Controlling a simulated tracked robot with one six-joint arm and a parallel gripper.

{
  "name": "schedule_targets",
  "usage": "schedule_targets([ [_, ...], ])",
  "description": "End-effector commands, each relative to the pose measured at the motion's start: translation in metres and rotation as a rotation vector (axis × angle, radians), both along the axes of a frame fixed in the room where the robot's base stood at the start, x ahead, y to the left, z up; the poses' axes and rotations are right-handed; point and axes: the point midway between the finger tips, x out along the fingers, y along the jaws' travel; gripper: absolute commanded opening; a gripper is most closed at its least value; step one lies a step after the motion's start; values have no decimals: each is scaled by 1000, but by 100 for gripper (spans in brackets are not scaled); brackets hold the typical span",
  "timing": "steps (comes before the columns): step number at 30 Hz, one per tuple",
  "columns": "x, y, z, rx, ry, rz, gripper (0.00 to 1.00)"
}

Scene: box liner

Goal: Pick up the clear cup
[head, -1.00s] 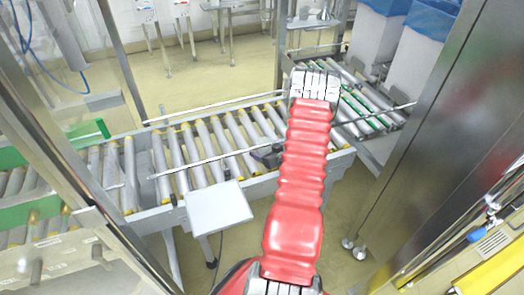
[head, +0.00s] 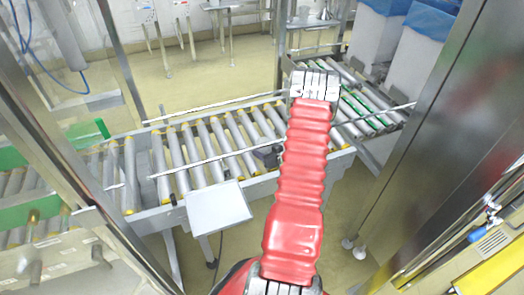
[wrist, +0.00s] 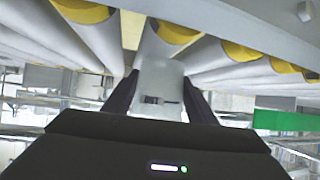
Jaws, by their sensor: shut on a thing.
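The clear cup (wrist: 160,88) shows in the wrist view as a pale, translucent shape between the two dark fingers of my gripper (wrist: 158,96). My gripper is shut on it, with one finger at each side. In the head view a dark part of my gripper (head: 267,155) shows beside my red arm, over the roller conveyor. The cup cannot be made out in the head view. I cannot tell whether the cup still touches the rollers.
The roller conveyor (head: 176,160) with yellow roller ends runs across the middle. A white plate (head: 218,207) sticks out at its near side. A steel cabinet (head: 435,145) stands close on the right. Tall bins with blue liners (head: 440,18) stand at the back right.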

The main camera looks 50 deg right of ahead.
Motion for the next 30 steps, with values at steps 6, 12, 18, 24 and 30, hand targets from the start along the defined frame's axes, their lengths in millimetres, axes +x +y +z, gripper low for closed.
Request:
schedule_targets([
  [6, 0, 0, 2, 0, 0, 0, 31],
  [12, -10, 3, 5, 3, 1, -2, 31],
  [18, -45, 14, 6, 2, 1, -4, 31],
  [24, -91, 31, 6, 2, 0, -5, 31],
  [30, -132, 45, 6, 1, 1, -4, 31],
])
